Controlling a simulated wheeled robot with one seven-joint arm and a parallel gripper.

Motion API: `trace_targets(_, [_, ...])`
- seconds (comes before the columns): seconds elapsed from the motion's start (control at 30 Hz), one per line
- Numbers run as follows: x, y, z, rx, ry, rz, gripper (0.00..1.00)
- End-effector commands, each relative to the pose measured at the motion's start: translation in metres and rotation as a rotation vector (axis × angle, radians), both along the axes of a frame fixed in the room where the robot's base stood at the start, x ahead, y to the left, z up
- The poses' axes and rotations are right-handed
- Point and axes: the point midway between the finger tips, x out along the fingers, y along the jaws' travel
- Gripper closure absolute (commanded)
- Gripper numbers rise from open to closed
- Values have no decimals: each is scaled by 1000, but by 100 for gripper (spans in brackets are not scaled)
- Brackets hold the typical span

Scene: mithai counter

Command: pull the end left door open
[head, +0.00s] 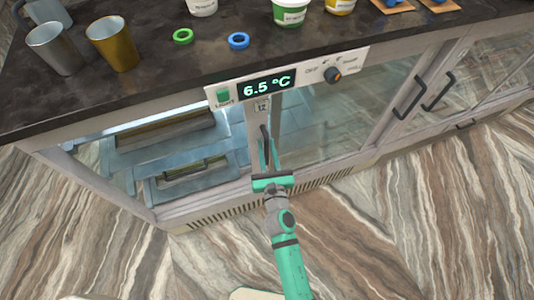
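The end left door (208,201) is a glass door in a pale frame at the left end of the counter. It looks closed, with metal trays visible behind the glass. Its dark vertical handle (264,133) is at its right edge, below the temperature display. My gripper (268,153), with teal fingers, points up at the handle's lower part. The fingers are spread apart, one on each side of the handle as seen here. I cannot tell whether they touch it. The gripper's body covers the lower end of the handle area.
Other glass doors to the right have dark handles (407,98) and (438,91). A control panel (290,81) reads 6.5 °C. Metal cups (113,45), rings (183,36) and tubs (291,12) stand on the dark countertop.

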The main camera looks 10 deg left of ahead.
Motion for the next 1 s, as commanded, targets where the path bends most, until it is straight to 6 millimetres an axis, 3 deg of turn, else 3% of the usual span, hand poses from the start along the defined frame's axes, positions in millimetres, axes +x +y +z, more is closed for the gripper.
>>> trace_targets(0.17, [-12, -5, 0, -2, 0, -1, 78])
trace_targets(0.7, [-79, -26, -1, 0, 1, 1, 78])
trace_targets(1.0, [-99, -30, 0, 1, 0, 6, 78])
